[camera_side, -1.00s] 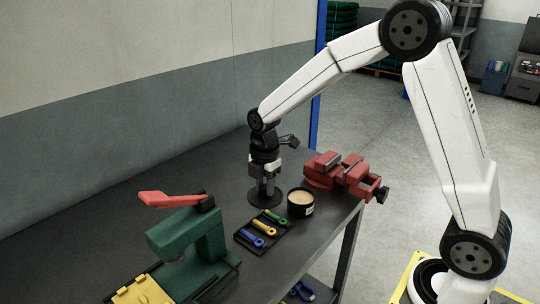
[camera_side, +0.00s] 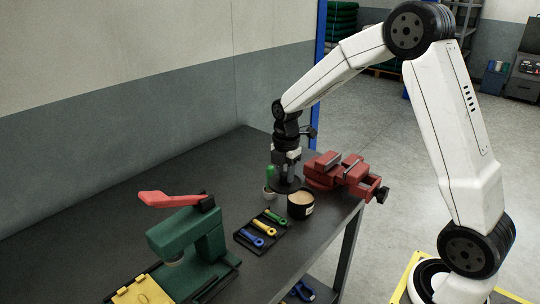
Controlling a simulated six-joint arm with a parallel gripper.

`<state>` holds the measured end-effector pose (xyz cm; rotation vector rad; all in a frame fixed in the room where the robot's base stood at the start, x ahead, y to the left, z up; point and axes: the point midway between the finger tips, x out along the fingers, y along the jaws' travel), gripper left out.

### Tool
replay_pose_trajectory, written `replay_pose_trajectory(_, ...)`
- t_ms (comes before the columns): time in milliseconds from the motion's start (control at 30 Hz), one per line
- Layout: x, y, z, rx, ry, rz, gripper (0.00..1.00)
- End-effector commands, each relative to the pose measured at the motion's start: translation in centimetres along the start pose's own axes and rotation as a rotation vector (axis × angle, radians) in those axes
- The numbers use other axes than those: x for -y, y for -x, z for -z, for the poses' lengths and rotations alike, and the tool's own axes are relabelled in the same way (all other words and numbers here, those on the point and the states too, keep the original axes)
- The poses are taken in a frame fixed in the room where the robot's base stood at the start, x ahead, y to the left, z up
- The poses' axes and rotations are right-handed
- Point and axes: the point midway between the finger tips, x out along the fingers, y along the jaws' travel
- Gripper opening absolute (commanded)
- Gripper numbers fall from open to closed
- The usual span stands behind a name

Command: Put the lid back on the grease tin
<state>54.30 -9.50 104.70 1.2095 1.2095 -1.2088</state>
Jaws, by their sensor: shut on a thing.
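The grease tin (camera_side: 301,210) is a short black tin with a pale label. It stands on the dark bench and its beige grease (camera_side: 300,197) shows at the open top. The lid (camera_side: 286,187) is a flat dark disc. My gripper (camera_side: 285,175) points down and is shut on the lid, at the lid's upper middle. In this view the lid appears just above and behind the tin's left rim, apart from the grease. The exact gap between lid and tin cannot be told.
A red vise (camera_side: 340,174) stands close right of the tin. A black tray (camera_side: 262,231) with blue, yellow and green tools lies front left. A small pot with a green plant (camera_side: 270,180) is left of my gripper. A green press (camera_side: 188,245) stands further left.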

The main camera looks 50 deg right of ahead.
Motion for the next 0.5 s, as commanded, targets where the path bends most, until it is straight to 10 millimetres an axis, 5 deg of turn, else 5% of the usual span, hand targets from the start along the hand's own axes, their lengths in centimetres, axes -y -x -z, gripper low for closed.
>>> replay_pose_trajectory(200,0.8,-0.2,-4.7,-0.001,-0.005,0.001,0.00)
replay_pose_trajectory(500,1.3,-0.2,-6.5,-0.001,0.001,0.000,0.00)
